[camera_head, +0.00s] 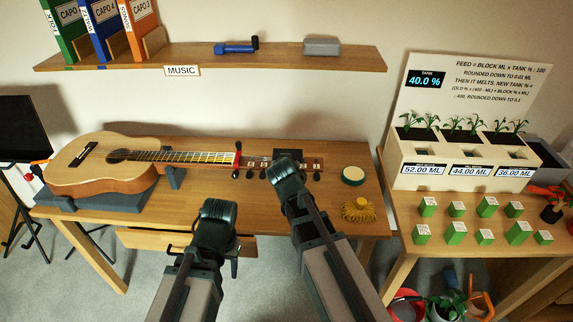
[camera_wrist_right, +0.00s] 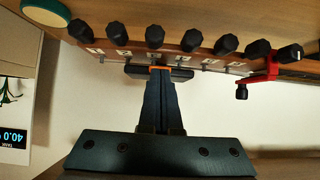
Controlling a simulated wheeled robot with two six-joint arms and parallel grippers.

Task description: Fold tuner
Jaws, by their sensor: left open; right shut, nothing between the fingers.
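The guitar (camera_head: 105,165) lies on the wooden table with its headstock to the right. A dark flat piece, apparently the tuner (camera_head: 287,154), stands at the headstock, partly behind my right gripper (camera_head: 284,170). In the right wrist view, my right gripper (camera_wrist_right: 160,82) has its fingers together and empty. Their tips are at a dark bar with an orange strip, apparently the tuner (camera_wrist_right: 181,73), beside the row of tuning pegs; contact is unclear. My left gripper (camera_head: 218,215) is open and empty over the table's front edge, apart from the guitar.
A red capo (camera_head: 237,158) is on the neck near the headstock. A round green-rimmed tin (camera_head: 353,175) and a yellow coil (camera_head: 358,210) lie right of my right gripper. A shelf (camera_head: 210,60) hangs above. A planter table (camera_head: 480,220) stands at right.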

